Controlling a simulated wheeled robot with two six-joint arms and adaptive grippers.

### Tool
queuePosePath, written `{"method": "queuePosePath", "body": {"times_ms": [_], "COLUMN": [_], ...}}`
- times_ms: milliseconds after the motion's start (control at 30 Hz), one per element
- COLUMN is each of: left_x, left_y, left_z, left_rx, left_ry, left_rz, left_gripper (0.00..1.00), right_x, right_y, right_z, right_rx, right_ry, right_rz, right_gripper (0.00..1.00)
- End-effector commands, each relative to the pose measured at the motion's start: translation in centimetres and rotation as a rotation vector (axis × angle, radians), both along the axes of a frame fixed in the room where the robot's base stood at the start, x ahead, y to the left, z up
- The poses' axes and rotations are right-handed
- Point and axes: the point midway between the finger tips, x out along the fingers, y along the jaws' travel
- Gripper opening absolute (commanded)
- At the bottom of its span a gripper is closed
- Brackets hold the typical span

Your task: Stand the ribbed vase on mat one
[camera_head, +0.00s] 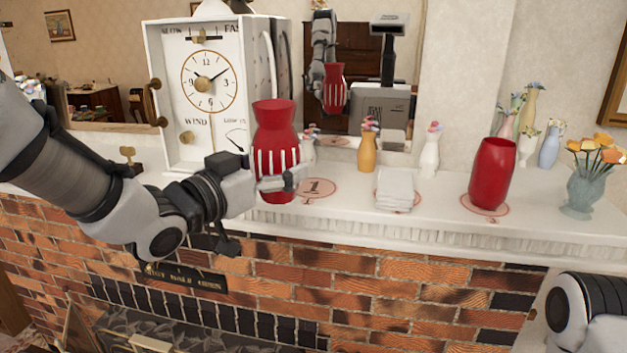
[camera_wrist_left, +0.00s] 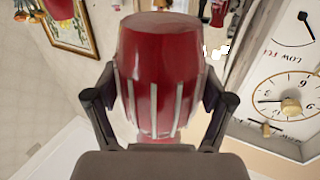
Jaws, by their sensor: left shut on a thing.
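The ribbed vase (camera_head: 276,115), red with pale vertical ribs, is upright in my left gripper (camera_head: 278,182). The left gripper is shut on its lower, ribbed part. In the left wrist view the vase (camera_wrist_left: 160,60) fills the space between the two fingers (camera_wrist_left: 160,110). Mat one (camera_head: 318,189), a round pinkish mat marked "1", lies on the white mantel just right of the vase in the head view. The vase hides part of the mat's left side. I cannot tell whether the vase's base touches the mantel. My right gripper is out of view.
A white clock (camera_head: 178,95) stands behind and left of the vase. A smooth red vase (camera_head: 492,172) stands on another mat (camera_head: 470,205). Small flower vases (camera_head: 368,150) stand behind, before a mirror.

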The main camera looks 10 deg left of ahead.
Motion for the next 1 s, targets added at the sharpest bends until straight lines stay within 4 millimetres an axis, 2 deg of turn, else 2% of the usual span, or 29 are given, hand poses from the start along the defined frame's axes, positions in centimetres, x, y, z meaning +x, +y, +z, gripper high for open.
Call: {"method": "queuePosePath", "body": {"times_ms": [33, 67, 100, 400, 533, 700, 900, 1000], "left_x": [1.1, 1.9, 2.9, 10.3, 12.9, 14.3, 14.4, 14.4], "left_y": [-0.2, -0.4, -0.6, -2.0, -2.5, -2.8, -2.8, -2.8], "left_z": [-1.2, -0.7, 0.0, -0.6, -0.9, -1.5, -4.4, -4.9], "left_rx": [0.004, 0.004, 0.002, 0.001, 0.0, 0.0, -0.001, 0.0], "left_ry": [-0.006, -0.004, 0.0, 0.0, -0.001, 0.0, 0.002, -0.003], "left_rz": [0.001, 0.001, 0.001, 0.0, 0.0, 0.0, 0.0, 0.001], "left_gripper": [0.12, 0.12, 0.12, 0.12, 0.12, 0.12, 0.12, 0.12], "right_x": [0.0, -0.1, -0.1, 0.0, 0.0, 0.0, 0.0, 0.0], "right_y": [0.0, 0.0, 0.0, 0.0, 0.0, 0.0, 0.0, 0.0], "right_z": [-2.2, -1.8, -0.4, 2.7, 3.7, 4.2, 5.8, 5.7], "right_rx": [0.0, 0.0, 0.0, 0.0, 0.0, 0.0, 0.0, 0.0], "right_ry": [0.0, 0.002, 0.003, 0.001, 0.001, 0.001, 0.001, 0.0], "right_rz": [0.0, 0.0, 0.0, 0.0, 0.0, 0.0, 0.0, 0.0], "right_gripper": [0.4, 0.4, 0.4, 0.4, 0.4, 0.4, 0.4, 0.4]}}
